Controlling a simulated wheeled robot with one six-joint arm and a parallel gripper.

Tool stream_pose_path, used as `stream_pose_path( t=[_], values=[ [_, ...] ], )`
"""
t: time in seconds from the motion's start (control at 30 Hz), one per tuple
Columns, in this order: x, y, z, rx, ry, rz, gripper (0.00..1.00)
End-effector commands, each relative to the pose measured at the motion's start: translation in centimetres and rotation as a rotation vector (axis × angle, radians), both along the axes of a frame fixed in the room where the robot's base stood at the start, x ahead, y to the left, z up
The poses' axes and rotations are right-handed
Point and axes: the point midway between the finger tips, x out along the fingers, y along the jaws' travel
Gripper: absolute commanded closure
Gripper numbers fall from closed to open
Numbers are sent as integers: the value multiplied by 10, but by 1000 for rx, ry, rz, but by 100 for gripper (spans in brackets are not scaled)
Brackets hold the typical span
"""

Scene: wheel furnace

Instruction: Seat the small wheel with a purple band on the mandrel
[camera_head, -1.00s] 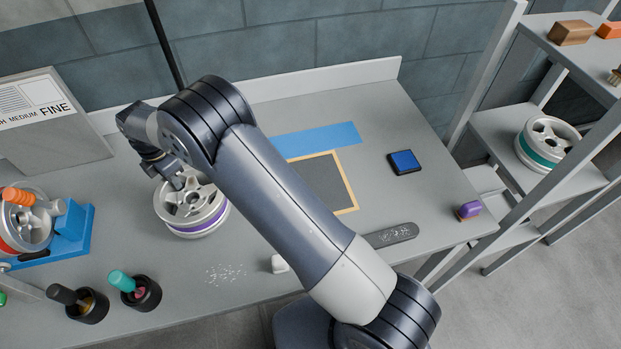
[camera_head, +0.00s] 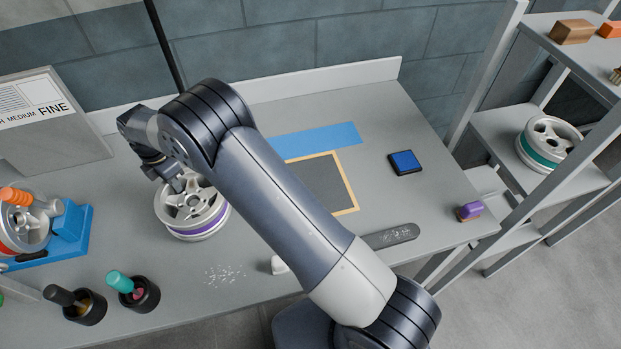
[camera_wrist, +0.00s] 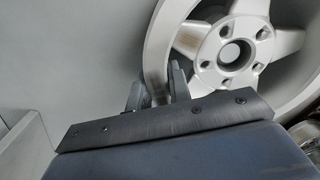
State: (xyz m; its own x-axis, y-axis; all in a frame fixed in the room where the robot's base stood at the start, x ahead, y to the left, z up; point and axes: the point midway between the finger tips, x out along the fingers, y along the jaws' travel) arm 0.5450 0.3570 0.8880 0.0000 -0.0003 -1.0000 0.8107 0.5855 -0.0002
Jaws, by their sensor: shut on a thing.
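The small wheel with a purple band (camera_head: 216,226) is silver with several spokes, lying face up at the table's left middle, partly behind my arm. I cannot tell whether it touches the table. My gripper (camera_head: 180,186) is at its far left rim. In the wrist view, my gripper (camera_wrist: 158,88) is shut on the rim of the wheel (camera_wrist: 207,52), one finger on each side of the rim wall. The wheel's open centre hole shows there. I cannot make out a bare mandrel in either view.
A wheel with a red band (camera_head: 28,226) stands in a blue fixture (camera_head: 70,238) at left. Two dark cups (camera_head: 88,308) (camera_head: 142,296) with handled tools stand in front. A teal-banded wheel (camera_head: 548,142) sits on the right shelf. A dark orange-edged mat (camera_head: 325,185) lies behind my arm.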

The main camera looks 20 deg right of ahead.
Motion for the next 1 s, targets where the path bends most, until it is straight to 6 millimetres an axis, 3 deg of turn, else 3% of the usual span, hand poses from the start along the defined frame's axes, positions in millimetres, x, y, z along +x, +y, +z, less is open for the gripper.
stream_pose_path(
  t=[0.17, 0.2, 0.5, 0.77, 1.0],
  values=[
    [0, 0, -3, 1, -1, 0, 100],
    [0, 0, -3, 1, -2, 0, 80],
    [0, 0, -3, 1, -1, 0, 55],
    [0, 0, -3, -1, 1, 0, 55],
    [0, 0, 25, 1, -1, 0, 55]
  ],
)
